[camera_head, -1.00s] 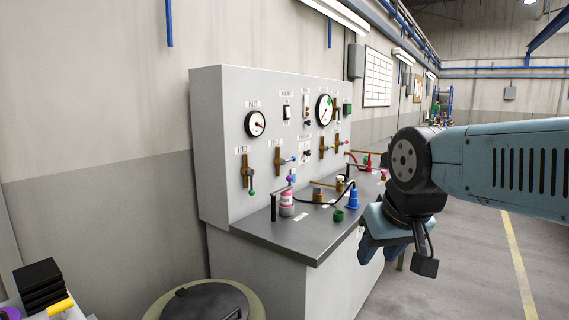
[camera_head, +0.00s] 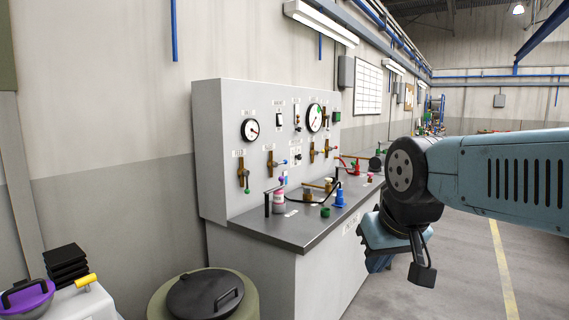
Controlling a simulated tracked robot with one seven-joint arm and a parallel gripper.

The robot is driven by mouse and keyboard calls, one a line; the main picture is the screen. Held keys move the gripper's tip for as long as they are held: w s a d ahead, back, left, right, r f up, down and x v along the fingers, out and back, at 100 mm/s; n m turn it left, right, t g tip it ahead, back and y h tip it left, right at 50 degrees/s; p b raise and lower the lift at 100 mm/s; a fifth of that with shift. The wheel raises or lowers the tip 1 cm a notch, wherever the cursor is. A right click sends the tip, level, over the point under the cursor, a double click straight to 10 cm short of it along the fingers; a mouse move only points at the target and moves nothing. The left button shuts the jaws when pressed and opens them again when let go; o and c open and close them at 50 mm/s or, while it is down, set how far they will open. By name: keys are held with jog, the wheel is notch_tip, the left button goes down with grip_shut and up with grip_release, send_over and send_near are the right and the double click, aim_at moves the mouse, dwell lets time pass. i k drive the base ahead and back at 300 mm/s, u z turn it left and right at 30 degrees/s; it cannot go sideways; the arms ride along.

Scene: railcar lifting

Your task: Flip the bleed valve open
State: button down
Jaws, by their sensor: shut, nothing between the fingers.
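Several brass valves are fixed to the upright face of a grey test panel (camera_head: 222,150). One valve (camera_head: 243,172) at the left has a handle hanging down with a green knob. Two more valves (camera_head: 312,151) (camera_head: 326,148) are further right. The small labels are too blurred to tell which is the bleed valve. My gripper (camera_head: 376,262) is shut and empty, hanging right of the bench front, apart from the panel. Its fingertips are partly hidden.
The bench top (camera_head: 283,229) carries a pink-and-white canister (camera_head: 279,200), a blue cone-like part (camera_head: 339,195), a green ring (camera_head: 325,212) and a black hose. A lidded drum (camera_head: 205,295) stands in front at lower left. The floor (camera_head: 470,270) at right is clear.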

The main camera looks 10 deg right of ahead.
aim_at(286, 162)
jog(key=k, duration=0.15)
jog(key=z, duration=0.55)
jog(key=i, duration=0.8)
jog(key=z, duration=0.35)
jog(key=i, duration=0.9)
jog(key=u, duration=0.6)
jog(key=k, duration=0.85)
jog(key=u, duration=0.15)
jog(key=i, duration=0.9)
jog(key=z, duration=0.1)
